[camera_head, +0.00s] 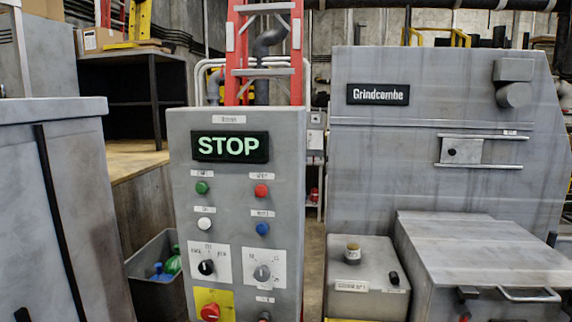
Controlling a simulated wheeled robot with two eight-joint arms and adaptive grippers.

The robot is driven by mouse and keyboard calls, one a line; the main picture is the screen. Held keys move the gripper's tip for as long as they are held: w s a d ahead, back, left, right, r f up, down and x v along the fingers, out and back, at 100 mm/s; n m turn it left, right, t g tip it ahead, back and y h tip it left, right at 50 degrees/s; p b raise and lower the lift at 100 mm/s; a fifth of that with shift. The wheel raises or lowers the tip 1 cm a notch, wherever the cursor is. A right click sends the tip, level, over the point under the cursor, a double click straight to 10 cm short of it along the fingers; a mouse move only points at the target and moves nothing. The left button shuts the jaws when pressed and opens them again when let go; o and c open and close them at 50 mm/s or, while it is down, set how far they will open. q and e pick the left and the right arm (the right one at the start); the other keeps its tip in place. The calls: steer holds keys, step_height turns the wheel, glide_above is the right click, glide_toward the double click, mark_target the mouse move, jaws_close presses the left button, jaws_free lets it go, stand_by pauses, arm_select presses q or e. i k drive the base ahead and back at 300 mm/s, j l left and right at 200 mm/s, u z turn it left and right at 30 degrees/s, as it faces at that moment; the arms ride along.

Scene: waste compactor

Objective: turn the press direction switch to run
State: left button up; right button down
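The grey control panel (284,180) stands upright at the centre, its lit display (230,146) reading STOP in green. On its lower half, a black rotary knob (206,267) sits on a white plate with small labels around it. A grey rotary knob (262,272) sits on a second white plate to its right. The labels are too small to read surely, so I cannot tell for certain which is the press direction switch. The pointer directions are also unclear. Neither of my grippers is in view.
Green (202,188), red (261,190), white (204,223) and blue (262,228) buttons sit above the knobs. A red knob (210,312) on yellow is below. The Grindcombe machine (440,190) stands right, a grey cabinet (85,200) left, and a bottle bin (155,288) between cabinet and panel.

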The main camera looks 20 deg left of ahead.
mark_target(206, 267)
steer(key=u, duration=1.35)
